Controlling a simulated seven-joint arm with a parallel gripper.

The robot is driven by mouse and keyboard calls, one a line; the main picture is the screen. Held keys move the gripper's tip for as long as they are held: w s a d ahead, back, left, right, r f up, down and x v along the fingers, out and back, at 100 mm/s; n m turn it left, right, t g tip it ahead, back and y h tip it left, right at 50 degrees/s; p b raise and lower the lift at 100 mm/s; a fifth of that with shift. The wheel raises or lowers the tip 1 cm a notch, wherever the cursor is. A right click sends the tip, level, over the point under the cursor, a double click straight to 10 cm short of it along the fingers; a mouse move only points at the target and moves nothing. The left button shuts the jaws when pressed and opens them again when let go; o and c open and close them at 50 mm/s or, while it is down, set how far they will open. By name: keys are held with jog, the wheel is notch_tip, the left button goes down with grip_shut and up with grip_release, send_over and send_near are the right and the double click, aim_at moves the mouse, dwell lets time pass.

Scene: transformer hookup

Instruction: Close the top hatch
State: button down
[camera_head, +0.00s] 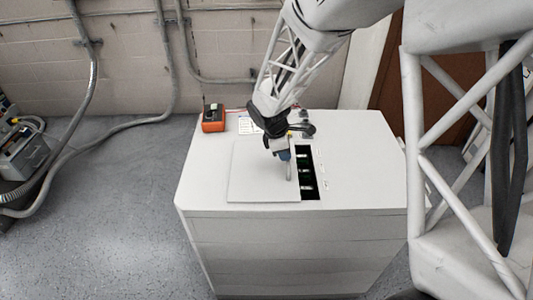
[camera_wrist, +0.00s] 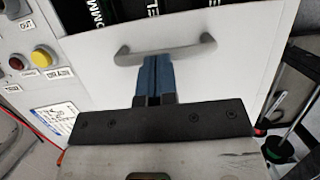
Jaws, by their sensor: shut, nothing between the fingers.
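The top hatch is a flat pale panel (camera_head: 258,172) on top of a white cabinet (camera_head: 300,250). A dark opening (camera_head: 309,185) lies uncovered along its right edge. The hatch panel also fills the middle of the wrist view (camera_wrist: 235,65). Its grey bar handle (camera_wrist: 190,48) stands near the edge beside the opening. My gripper (camera_head: 286,156) is over the hatch near the opening. In the wrist view its blue fingers (camera_wrist: 154,60) are together and empty, with their tips close against the handle's near side. I cannot tell whether they touch it.
An orange device (camera_head: 213,118) and a white label (camera_head: 247,126) are at the cabinet top's back left. A yellow button (camera_wrist: 41,57) and a red button (camera_wrist: 12,8) sit left of the hatch in the wrist view. The cabinet top right of the opening is mostly clear.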

jog(key=d, duration=0.6)
jog(key=shift+s+d+f, duration=0.1)
jog(key=shift+d, duration=0.2)
jog(key=shift+a, duration=0.15)
jog(key=shift+a+r, duration=0.25)
jog(key=shift+a, duration=0.65)
jog(key=shift+a+r, duration=0.25)
jog(key=shift+a, duration=0.7)
jog(key=v, duration=1)
jog(key=shift+w+a, duration=0.25)
jog(key=shift+a, duration=0.25)
jog(key=shift+w+a, duration=0.25)
jog(key=shift+a, duration=0.3)
